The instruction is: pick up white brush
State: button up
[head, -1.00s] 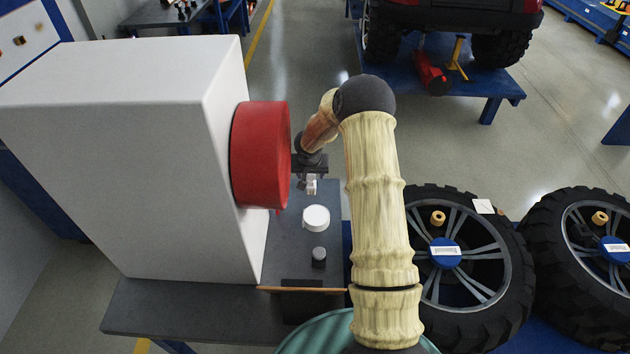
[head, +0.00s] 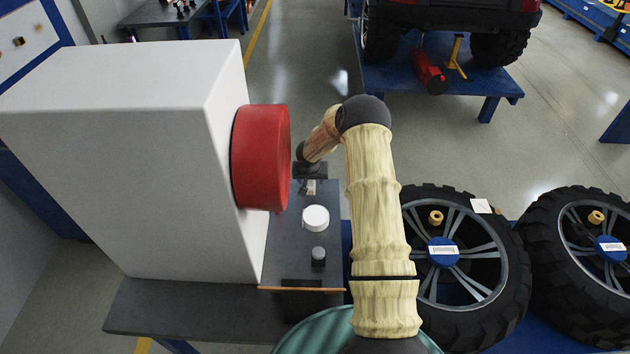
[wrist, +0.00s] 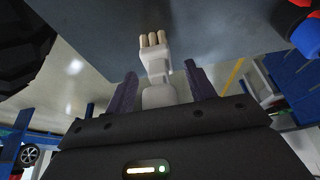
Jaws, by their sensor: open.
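The white brush (wrist: 155,62) has a white handle and pale tan bristle tufts. In the wrist view it lies between the two dark purple fingers of my gripper (wrist: 160,74). The fingers are apart, one on each side of the handle, and I cannot see clear contact. In the head view my gripper (head: 311,177) is low over the dark grey bench top, right of the red drum. The brush (head: 310,188) shows there only as a small pale piece, mostly hidden under the gripper.
A large white machine housing (head: 120,150) with a red drum (head: 262,158) stands close left of the gripper. A white round piece (head: 316,218) and a small grey knobbed piece (head: 319,256) stand nearer on the bench (head: 285,240).

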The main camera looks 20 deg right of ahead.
dwell(0.3)
jog(key=c, duration=1.1)
jog(key=shift+o, duration=0.2)
jog(key=shift+r, duration=0.15)
notch_tip(320, 180, up, 10)
jog(key=shift+f+b, duration=0.1)
jog(key=shift+b, duration=0.35)
